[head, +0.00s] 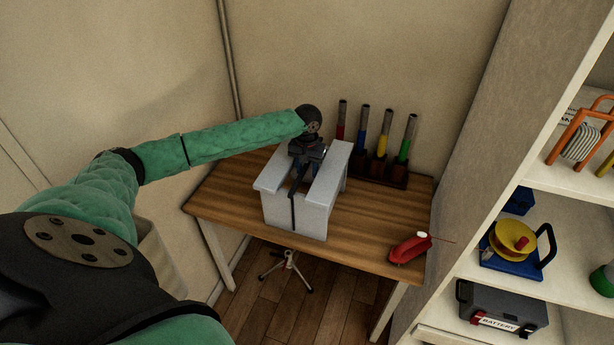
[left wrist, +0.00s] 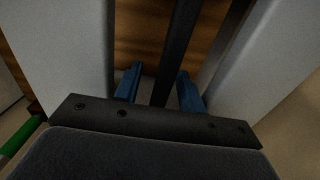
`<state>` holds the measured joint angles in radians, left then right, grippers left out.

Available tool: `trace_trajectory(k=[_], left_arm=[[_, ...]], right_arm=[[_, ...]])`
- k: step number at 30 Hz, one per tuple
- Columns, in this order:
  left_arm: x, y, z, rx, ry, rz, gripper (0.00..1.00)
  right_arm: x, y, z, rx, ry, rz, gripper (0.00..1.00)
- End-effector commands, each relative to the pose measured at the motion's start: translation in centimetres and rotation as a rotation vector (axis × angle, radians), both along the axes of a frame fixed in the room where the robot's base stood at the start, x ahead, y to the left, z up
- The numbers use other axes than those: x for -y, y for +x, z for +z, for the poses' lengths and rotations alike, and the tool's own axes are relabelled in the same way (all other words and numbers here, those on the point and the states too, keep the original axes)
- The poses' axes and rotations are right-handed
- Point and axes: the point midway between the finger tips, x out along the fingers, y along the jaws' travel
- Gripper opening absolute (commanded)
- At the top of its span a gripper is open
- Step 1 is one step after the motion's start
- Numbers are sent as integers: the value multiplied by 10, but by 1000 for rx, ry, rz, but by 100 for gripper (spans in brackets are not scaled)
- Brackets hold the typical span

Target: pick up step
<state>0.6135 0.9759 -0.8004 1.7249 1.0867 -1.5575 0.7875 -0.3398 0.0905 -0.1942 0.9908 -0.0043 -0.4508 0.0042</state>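The step is a grey-white block (head: 312,220) standing on the wooden table, with two raised light slabs and a gap between them. A thin dark bar (head: 293,190) runs along that gap. My left gripper (head: 302,164) is over the step, pointing down into the gap. In the left wrist view its two blue fingers (left wrist: 158,86) are apart, one on each side of the dark bar (left wrist: 173,55). The slabs (left wrist: 65,45) flank the fingers. The left finger shows a clear space to the bar; the right finger is nearer it. My right gripper is not in view.
A rack (head: 377,173) with several coloured tubes stands at the table's back. A red tool (head: 410,248) lies near the front right of the table (head: 365,222). Shelves (head: 570,185) with reels and a battery box (head: 500,309) are on the right. A small tripod (head: 287,266) stands below.

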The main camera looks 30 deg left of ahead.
Motion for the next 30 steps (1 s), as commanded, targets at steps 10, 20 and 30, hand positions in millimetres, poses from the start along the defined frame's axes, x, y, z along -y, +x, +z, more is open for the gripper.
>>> trace_trajectory(k=[10, 20, 30], left_arm=[[0, 0, -6, 1, 0, 0, 38], [0, 0, -5, 1, 0, 0, 0], [0, 0, -5, 1, 1, 0, 0]], right_arm=[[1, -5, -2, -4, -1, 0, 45], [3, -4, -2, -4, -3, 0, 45], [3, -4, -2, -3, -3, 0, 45]])
